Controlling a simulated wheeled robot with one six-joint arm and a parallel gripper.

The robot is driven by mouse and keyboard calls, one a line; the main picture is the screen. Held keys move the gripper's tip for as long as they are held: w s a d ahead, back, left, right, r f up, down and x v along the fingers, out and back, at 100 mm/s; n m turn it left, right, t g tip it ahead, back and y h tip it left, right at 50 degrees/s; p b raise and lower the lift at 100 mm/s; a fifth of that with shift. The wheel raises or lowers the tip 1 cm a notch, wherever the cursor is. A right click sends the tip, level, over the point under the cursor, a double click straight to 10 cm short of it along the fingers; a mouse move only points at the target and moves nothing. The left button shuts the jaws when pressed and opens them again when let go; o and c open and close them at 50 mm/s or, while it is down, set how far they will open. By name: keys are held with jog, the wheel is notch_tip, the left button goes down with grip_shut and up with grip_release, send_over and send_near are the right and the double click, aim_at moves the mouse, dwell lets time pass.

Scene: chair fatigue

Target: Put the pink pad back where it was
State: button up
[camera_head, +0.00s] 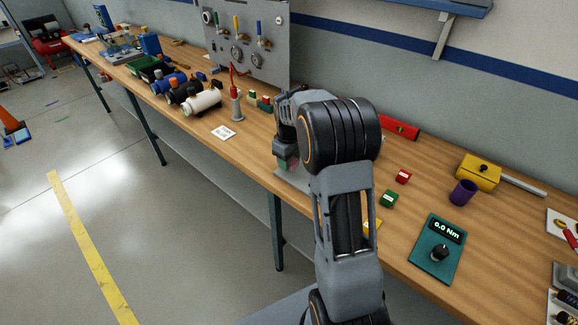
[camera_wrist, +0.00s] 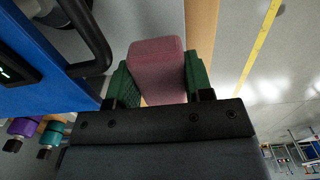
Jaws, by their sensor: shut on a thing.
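The pink pad (camera_wrist: 157,68) is a rounded block. In the wrist view it sits between the green fingers of my gripper (camera_wrist: 159,82), which is shut on it from both sides. In the head view my gripper (camera_head: 287,160) is over the front part of the wooden bench, mostly hidden behind my own arm. A grey plate (camera_head: 291,181) shows on the bench under my gripper.
A blue body (camera_wrist: 45,55) with a black handle (camera_wrist: 95,45) is close left of the pad. On the bench (camera_head: 330,215), a red block (camera_head: 403,176), green block (camera_head: 389,198) and teal torque gauge (camera_head: 437,255) lie right of my arm. A white card (camera_head: 223,132) lies left.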

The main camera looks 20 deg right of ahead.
jog(key=shift+w+d+f, duration=0.15)
jog(key=shift+d+f, duration=0.1)
jog(key=shift+f, duration=0.1)
jog(key=shift+f+p, duration=0.45)
jog(key=shift+f, duration=1)
jog(key=shift+f, duration=0.2)
jog(key=o, duration=0.9)
notch_tip(320, 180, up, 12)
jog(key=shift+a+f+b, duration=0.1)
jog(key=shift+f+b, duration=0.15)
jog(key=shift+b, duration=0.35)
jog(key=s+a+m+t, duration=0.1)
jog(key=s+a, duration=0.2)
jog(key=s, duration=0.4)
jog(key=s+a+r+m+t, duration=0.1)
jog(key=s+a+m, duration=0.1)
jog(key=s+a, duration=0.2)
jog(key=s+a+r+m+t, duration=0.1)
jog(key=s+a+t, duration=0.1)
jog(key=s, duration=0.9)
jog(key=shift+a+r+m, duration=0.15)
jog(key=shift+a+m, duration=0.25)
jog(key=shift+a, duration=0.45)
